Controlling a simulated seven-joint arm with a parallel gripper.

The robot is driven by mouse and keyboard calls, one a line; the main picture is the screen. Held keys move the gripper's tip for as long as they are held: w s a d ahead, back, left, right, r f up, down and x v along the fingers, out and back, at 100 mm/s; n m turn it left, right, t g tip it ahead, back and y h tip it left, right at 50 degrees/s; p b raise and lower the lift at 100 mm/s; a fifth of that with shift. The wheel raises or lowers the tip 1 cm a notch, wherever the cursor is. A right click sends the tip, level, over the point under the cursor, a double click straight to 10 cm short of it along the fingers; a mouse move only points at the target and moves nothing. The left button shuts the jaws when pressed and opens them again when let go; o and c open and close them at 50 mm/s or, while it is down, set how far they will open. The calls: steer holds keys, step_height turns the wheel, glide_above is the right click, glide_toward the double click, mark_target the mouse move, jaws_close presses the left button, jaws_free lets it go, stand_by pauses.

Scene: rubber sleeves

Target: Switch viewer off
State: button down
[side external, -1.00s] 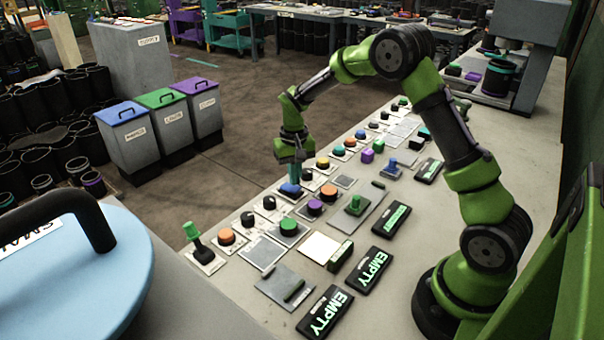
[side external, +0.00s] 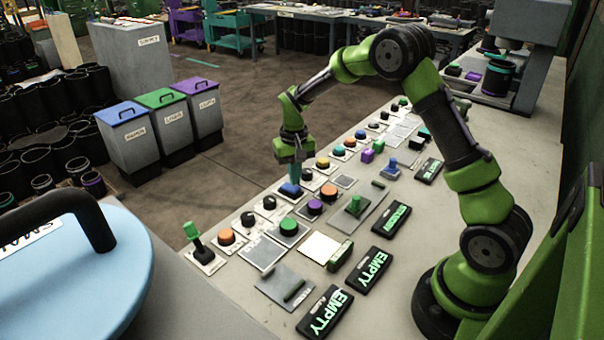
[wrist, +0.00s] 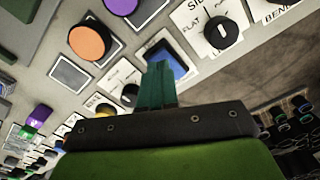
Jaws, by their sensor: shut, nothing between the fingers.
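The blue button (side external: 290,189) is on the far-left edge of the bench panel. It also shows in the wrist view (wrist: 176,66), partly hidden by my fingers. My gripper (side external: 294,181) is shut and empty, pointing down with its teal fingertips at the blue button. In the wrist view its fingertips (wrist: 159,66) overlap the button's near side. I cannot tell whether they touch or press it. No label reading "viewer" is legible in these views.
An orange button (side external: 328,192), a purple button (side external: 315,208) and a black knob (side external: 269,202) sit close by. A green button (side external: 288,226) and a green-topped lever (side external: 191,231) are nearer the camera. Lit "EMPTY" signs (side external: 369,269) lie to the right.

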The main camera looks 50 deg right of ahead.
mark_target(295, 188)
steer(key=shift+f, duration=1)
stand_by(0.9)
steer(key=shift+r, duration=3.55)
steer(key=s+a+r+t, duration=0.2)
steer(key=s+a+r, duration=0.2)
steer(key=s, duration=0.3)
steer(key=s+a+r+n+t+y, duration=0.1)
steer(key=s+a+r+t, duration=0.1)
steer(key=s+a+r, duration=0.2)
steer(key=s+a+r+n+t+y, duration=0.1)
steer(key=s+a+r+t, duration=0.2)
steer(key=s+r, duration=0.4)
steer(key=s, duration=0.5)
steer(key=shift+a, duration=0.4)
steer(key=shift+s, duration=0.1)
